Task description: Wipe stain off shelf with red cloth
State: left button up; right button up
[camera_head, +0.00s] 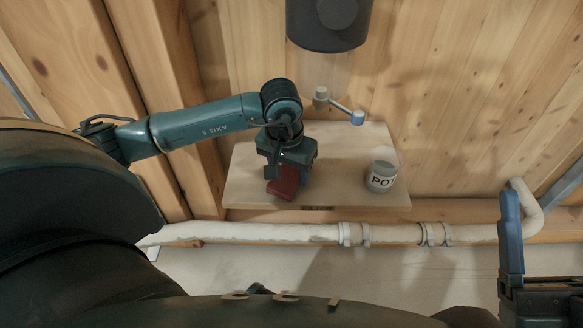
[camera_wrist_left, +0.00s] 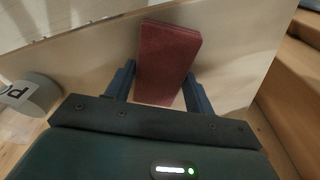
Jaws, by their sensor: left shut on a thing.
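The red cloth (camera_head: 284,186) is a folded, block-like pad at the front left part of the pale wooden shelf (camera_head: 345,150). My left gripper (camera_head: 287,172) is above the shelf, pointing down, shut on the cloth. In the left wrist view the cloth (camera_wrist_left: 168,60) sits between the two blue fingers and sticks out beyond them. I cannot tell whether it touches the shelf. A small dark patch (camera_head: 317,208) shows on the shelf's front edge; I cannot tell if it is the stain. My right gripper (camera_head: 511,235) is partly in view at the lower right, with one blue finger showing.
A grey-green pot (camera_head: 381,177) with a lettered label stands on the shelf's right side. A bar with a blue end (camera_head: 357,118) is at the back. A white pipe (camera_head: 300,233) runs below the front edge. A dark cylinder (camera_head: 328,22) hangs above. The shelf between cloth and pot is clear.

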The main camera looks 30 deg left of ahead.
pick_arm(q)
jog(key=shift+s+a+f, duration=0.15)
jog(key=shift+s+f, duration=0.1)
jog(key=shift+f, duration=0.4)
pick_arm(e)
jog(key=f, duration=0.3)
jog(key=shift+w+a+f+h, duration=0.25)
jog(key=shift+w+a+h, duration=0.1)
jog(key=shift+h, duration=0.05)
pick_arm(q)
jog(key=shift+w+r+p, duration=0.15)
jog(key=shift+r+p, duration=2.15)
jog(key=shift+r, duration=1)
pick_arm(e)
jog(key=shift+w+d+r, duration=0.1)
jog(key=shift+w+r, duration=0.05)
jog(key=shift+r, duration=2.15)
jog(key=shift+r, duration=0.1)
pick_arm(q)
jog(key=shift+r, duration=0.25)
jog(key=shift+r+p, duration=0.95)
jog(key=shift+r, duration=0.4)
pick_arm(e)
jog(key=shift+r, duration=0.85)
